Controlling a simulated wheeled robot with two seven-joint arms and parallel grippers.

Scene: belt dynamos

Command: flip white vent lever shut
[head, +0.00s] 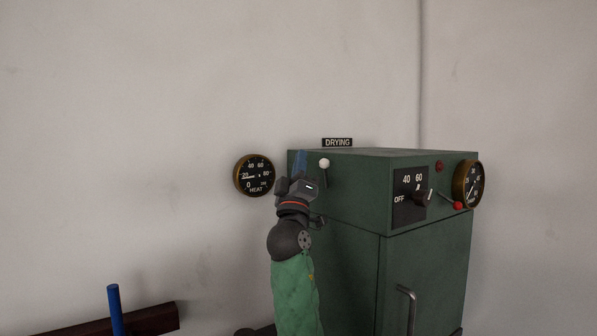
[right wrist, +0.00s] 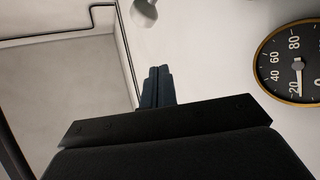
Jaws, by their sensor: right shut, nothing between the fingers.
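The white vent lever (head: 324,163) is on the left face of the green cabinet (head: 350,200), with a white ball knob at the top of a thin dark stem. In the right wrist view a pale round knob (right wrist: 145,11), likely the same lever's, shows at the top edge, beyond the fingertips. My right gripper (head: 301,156) is shut and empty, its blue fingers pointing up just left of the lever. The fingers also show in the right wrist view (right wrist: 158,75), apart from the knob. My left gripper is not in view.
A round heat gauge (head: 254,176) is on the wall left of my gripper. The cabinet front has a dial knob (head: 420,195), a red-tipped lever (head: 457,206) and a second gauge (head: 468,184). A blue post (head: 115,308) stands at lower left.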

